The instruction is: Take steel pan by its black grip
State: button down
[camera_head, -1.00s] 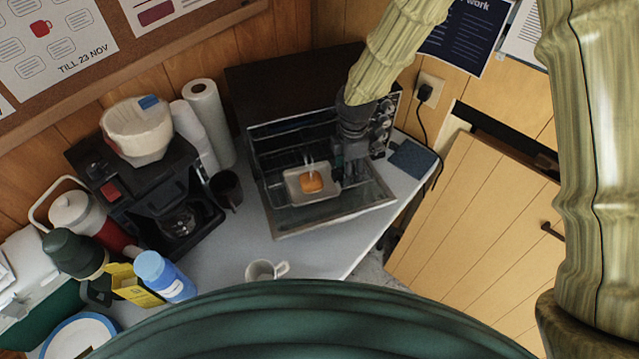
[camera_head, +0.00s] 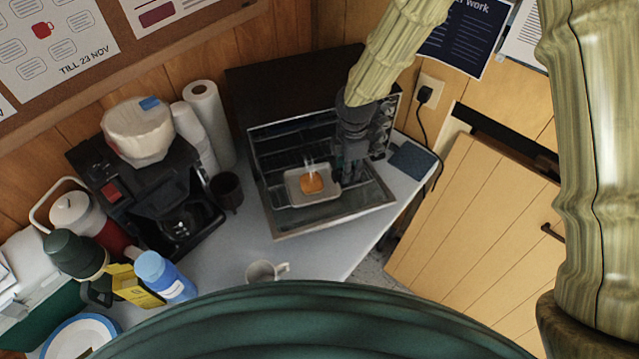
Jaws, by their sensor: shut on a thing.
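The steel pan (camera_head: 294,197) is a small, shallow square pan with an orange-brown piece of food in it. It is at the front of the open toaster oven (camera_head: 276,225), over the lowered glass door. My gripper (camera_head: 346,178) is at the right side of the pan and is shut on it. The black grip is hidden behind the dark fingers, so I cannot see exactly where they hold it. I cannot tell whether the pan touches the door or is just above it.
A dark mug (camera_head: 227,190) and a coffee maker (camera_head: 165,215) stand left of the oven. A white mug (camera_head: 265,271) is near the table's front edge. A blue cloth (camera_head: 412,160) lies to the right. Bare worktop (camera_head: 225,250) lies in front of the oven.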

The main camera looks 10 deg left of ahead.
jog(key=shift+r+p, duration=1.75)
jog(key=shift+r, duration=0.45)
